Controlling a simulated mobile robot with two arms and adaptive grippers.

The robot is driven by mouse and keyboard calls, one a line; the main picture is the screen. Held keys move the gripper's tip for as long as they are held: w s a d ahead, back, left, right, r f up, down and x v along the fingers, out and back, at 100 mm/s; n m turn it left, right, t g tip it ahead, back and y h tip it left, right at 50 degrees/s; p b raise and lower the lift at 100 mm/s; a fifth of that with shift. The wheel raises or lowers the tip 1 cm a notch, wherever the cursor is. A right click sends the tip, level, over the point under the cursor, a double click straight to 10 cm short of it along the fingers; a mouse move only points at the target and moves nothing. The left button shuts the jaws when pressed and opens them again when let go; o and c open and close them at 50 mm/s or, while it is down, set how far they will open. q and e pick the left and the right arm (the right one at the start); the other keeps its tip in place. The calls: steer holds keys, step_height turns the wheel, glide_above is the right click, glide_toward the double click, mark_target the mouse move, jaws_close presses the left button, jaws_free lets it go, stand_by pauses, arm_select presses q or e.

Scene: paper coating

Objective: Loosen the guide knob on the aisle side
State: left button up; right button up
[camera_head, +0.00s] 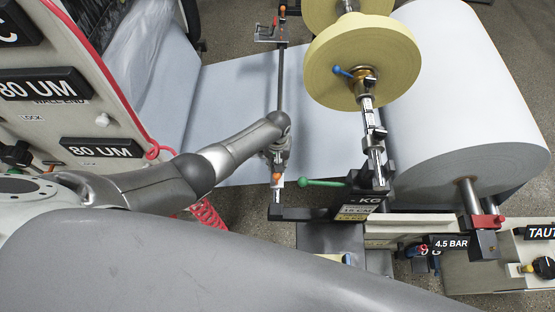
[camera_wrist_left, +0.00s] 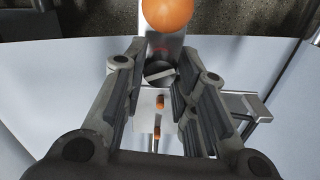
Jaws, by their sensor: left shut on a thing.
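A long thin rod (camera_head: 281,80) runs across the pale web, with an orange-topped fitting (camera_head: 276,177) at its near, aisle-side end. My left gripper (camera_head: 277,158) is down at that end, next to the fitting. In the left wrist view my left gripper (camera_wrist_left: 158,62) has its fingers on both sides of a dark round part with a pale bar, the guide knob (camera_wrist_left: 159,73). The fingers partly hide it, and I cannot see the exact contact. A large orange ball (camera_wrist_left: 170,12) lies just beyond the fingertips. My right gripper is in neither view.
A green-handled lever (camera_head: 320,183) sticks out just right of the gripper. A yellow roll (camera_head: 365,60) with a blue lever (camera_head: 342,71) and a big white roll (camera_head: 465,90) stand to the right. A labelled panel (camera_head: 60,95) with a red edge stands at left.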

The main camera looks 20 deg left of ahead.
arm_select(q)
steer(key=n+p, duration=0.1)
steer(key=n, duration=0.4)
steer(key=shift+r+n, duration=0.1)
steer(key=shift+n, duration=0.2)
steer(key=n+p, duration=0.1)
steer(key=n, duration=0.3)
steer(key=shift+w+n, duration=0.1)
steer(key=shift+n, duration=0.3)
steer(key=shift+a, duration=0.1)
steer(key=o, duration=1)
steer(key=shift+o, duration=0.2)
step_height(320, 180, up, 12)
stand_by(0.3)
stand_by(0.4)
